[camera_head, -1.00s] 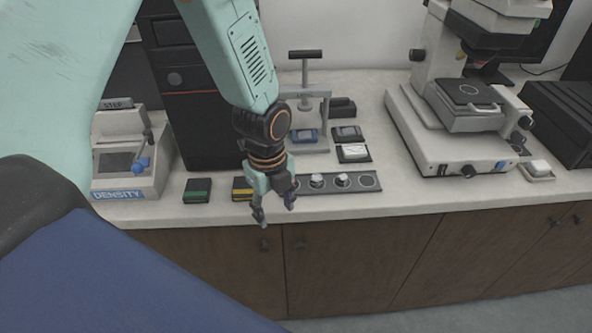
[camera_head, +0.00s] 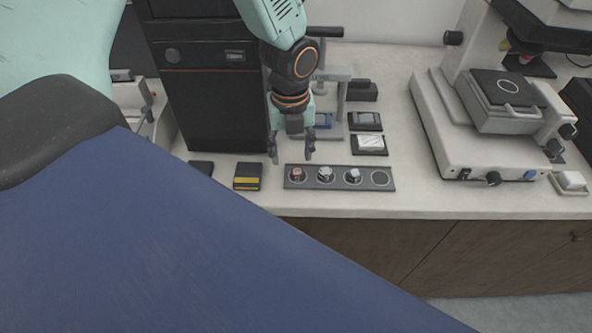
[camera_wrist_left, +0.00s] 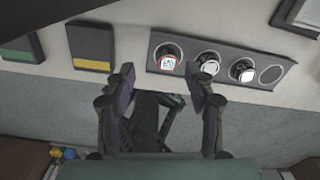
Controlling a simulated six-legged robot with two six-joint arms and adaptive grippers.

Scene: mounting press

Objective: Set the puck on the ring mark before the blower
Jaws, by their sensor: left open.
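A dark strip (camera_head: 340,186) on the counter holds a row of round spots. A puck with a red-and-white top (camera_head: 298,175) sits at its left end and shows in the left wrist view (camera_wrist_left: 167,62). Two pale-topped pucks (camera_head: 325,174) (camera_head: 353,176) sit beside it, and the rightmost ring (camera_head: 380,178) is empty. My left gripper (camera_head: 291,155) is open and empty, pointing down near the strip's left end. In the wrist view its fingers (camera_wrist_left: 160,72) stand apart just below the red-topped puck, not visibly touching it. I cannot identify the blower. My right gripper is not in view.
A yellow-striped box (camera_head: 247,177) lies left of the strip. A grey hand press (camera_head: 341,108) and small dark trays (camera_head: 369,145) stand behind. A microscope (camera_head: 480,145) with a ring on its stage stands right. Counter between strip and microscope is clear.

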